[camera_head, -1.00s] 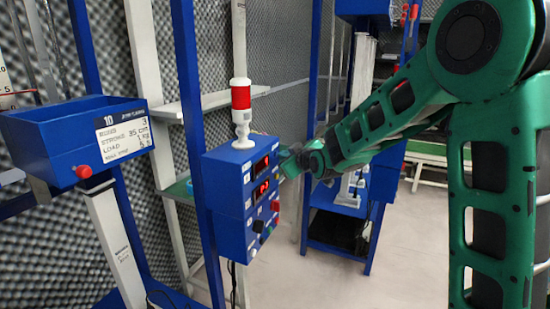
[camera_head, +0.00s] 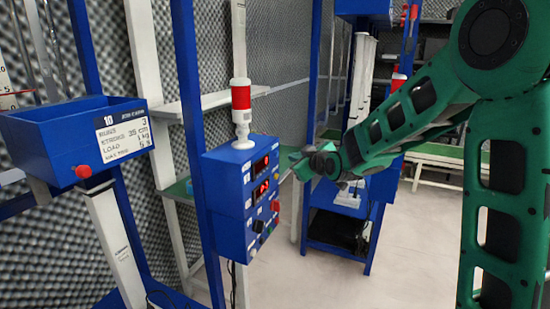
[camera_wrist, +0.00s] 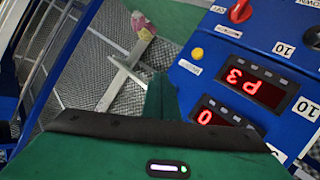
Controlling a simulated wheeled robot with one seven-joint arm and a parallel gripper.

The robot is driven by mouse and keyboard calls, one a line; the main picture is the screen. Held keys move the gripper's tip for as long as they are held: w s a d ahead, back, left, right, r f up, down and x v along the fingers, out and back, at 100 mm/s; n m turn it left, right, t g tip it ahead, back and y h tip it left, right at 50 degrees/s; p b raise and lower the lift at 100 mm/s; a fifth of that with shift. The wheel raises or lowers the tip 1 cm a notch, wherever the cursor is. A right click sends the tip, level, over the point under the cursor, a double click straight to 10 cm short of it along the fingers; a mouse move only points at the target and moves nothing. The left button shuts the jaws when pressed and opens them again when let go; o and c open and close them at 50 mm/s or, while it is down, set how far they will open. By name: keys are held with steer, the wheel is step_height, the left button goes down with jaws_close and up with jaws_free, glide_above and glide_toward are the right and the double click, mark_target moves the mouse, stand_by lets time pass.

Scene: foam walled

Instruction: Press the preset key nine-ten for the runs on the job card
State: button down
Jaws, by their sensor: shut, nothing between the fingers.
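The blue control box (camera_head: 233,190) is mounted on a blue post. Its front has two red displays, and in the wrist view the upper display (camera_wrist: 257,85) reads like P3 and the lower display (camera_wrist: 215,117) like 0, both tilted. Small grey keys line the displays; I cannot tell which is nine-ten. The job card (camera_head: 124,138) on the blue bin at left shows 10, runs 3, stroke 35 cm, load 1 kg; its last line is too small. My gripper (camera_head: 298,164) is shut and empty, right of the box front and apart from it. Its green finger (camera_wrist: 161,98) shows in the wrist view.
A yellow button (camera_wrist: 197,53) and a red knob (camera_wrist: 240,11) are on the panel. A red-and-white beacon (camera_head: 241,110) stands on the box. The blue bin (camera_head: 40,135) has a red knob. A blue rack stands behind my arm. The floor (camera_head: 400,255) in front is clear.

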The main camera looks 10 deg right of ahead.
steer(key=shift+s+d, duration=0.9)
steer(key=shift+d, duration=0.3)
